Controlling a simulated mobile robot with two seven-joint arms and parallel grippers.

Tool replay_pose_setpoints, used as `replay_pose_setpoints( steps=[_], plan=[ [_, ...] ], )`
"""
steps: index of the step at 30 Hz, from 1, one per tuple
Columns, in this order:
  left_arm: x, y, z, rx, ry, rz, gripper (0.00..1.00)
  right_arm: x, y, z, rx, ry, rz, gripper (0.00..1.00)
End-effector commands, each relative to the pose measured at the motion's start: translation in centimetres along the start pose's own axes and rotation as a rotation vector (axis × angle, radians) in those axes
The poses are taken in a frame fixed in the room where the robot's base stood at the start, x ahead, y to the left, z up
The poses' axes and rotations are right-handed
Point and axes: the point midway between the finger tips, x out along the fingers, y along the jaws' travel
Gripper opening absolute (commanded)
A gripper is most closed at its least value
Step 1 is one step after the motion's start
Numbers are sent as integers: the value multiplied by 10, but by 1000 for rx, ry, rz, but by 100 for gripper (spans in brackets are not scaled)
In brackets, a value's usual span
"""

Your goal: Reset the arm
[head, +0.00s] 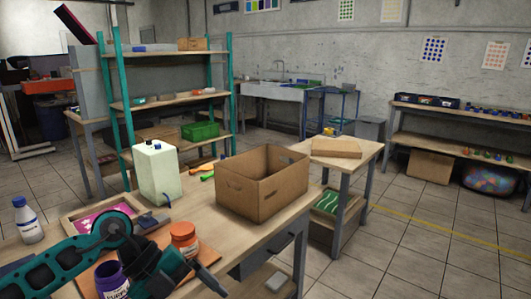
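My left arm's teal and black links come in from the lower left, over the near end of the wooden workbench (255,238). My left gripper (170,275) is a dark shape at the end of this arm, low in the view. My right arm and gripper are not in view.
On the bench stand a white bottle (28,221), a framed pink screen (90,220), a pale jug (156,171) and an open cardboard box (258,198). A teal shelf rack (118,110) stands behind. The tiled floor (425,235) at right is clear.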

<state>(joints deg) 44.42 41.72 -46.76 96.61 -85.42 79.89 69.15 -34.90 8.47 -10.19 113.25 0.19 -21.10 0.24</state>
Motion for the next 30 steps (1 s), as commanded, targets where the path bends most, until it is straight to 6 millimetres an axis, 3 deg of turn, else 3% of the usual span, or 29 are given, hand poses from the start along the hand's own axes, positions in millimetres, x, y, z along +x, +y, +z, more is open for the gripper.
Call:
replay_pose_setpoints(
  steps=[1,3,7,11,14,17,20,22,24,27,30],
  plan=[
    [19,-13,-22,20,96,-115,94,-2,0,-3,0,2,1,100],
    [34,-35,-46,33,203,-303,94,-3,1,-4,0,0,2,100],
    [38,-70,-77,-29,333,-677,94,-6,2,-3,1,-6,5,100],
    [25,-86,-76,-202,351,-1029,94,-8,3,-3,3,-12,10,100],
    [16,-78,-56,-403,295,-1253,94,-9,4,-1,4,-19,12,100],
    [16,-49,-28,-653,185,-1414,94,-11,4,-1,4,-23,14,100],
    [27,0,-2,-939,38,-1494,94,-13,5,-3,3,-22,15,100],
    [42,43,9,-1146,-73,-1498,94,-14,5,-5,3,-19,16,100],
    [60,87,13,-1339,-175,-1462,94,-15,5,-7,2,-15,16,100],
    [82,138,7,-1545,-280,-1383,94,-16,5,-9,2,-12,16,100],
    [99,173,-3,-1678,-341,-1308,94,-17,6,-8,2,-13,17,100]
  ],
)
